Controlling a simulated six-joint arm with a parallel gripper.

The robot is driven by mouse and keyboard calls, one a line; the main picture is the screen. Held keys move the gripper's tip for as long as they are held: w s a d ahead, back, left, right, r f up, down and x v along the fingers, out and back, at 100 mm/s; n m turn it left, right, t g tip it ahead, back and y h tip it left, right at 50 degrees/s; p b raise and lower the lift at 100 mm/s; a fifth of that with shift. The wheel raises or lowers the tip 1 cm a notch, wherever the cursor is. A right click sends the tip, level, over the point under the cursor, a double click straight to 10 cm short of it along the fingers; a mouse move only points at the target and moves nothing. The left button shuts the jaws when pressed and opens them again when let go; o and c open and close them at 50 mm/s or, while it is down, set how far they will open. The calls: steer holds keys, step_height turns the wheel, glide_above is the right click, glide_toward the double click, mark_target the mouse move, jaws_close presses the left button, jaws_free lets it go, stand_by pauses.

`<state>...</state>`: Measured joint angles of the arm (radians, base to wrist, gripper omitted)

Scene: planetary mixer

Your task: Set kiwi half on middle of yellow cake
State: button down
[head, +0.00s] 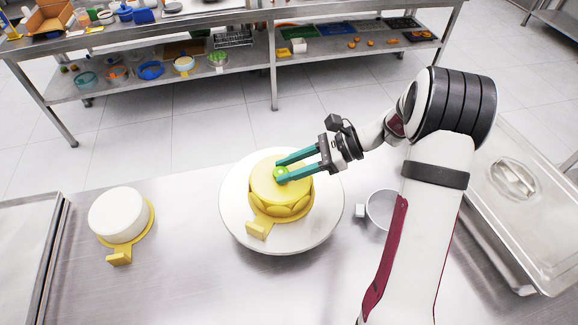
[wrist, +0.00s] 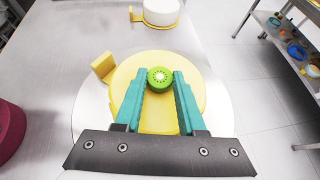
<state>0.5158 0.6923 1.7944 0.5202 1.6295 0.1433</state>
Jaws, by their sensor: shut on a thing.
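The yellow cake (head: 264,185) stands on a round white stand (head: 235,220) in the middle of the table. It also shows in the wrist view (wrist: 130,78), below my gripper. My gripper (head: 279,171) has teal fingers that come over the cake from the right. It is shut on the kiwi half (wrist: 160,79), whose green cut face with a pale centre points toward the wrist camera. The kiwi half is between the fingertips, over about the middle of the cake top. I cannot tell whether it touches the cake.
A white cake (head: 118,214) on a yellow board is at the left. A metal pan (head: 380,208) is right of the stand. A lidded steel container (head: 515,185) is at the far right. A shelved bench (head: 240,80) with several bowls and trays stands behind.

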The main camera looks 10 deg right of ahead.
steer(key=shift+f, duration=0.1)
steer(key=c, duration=0.5)
jaws_free()
steer(key=shift+r, duration=0.2)
steer(key=v, duration=1.2)
steer(key=s+a+r+n+g+h, duration=0.3)
steer(key=s+a+n, duration=0.3)
steer(key=a, duration=0.4)
steer(key=s+a+f+n+h, duration=0.1)
steer(key=s+a+n+h, duration=0.1)
steer(key=s, duration=0.7)
steer(key=s+a+f+n+h, duration=0.2)
steer(key=s+n+h, duration=0.3)
steer(key=s, duration=0.4)
steer(key=shift+s+a+n+t, duration=0.2)
steer(key=shift+a+n+t, duration=0.1)
steer(key=shift+n, duration=0.6)
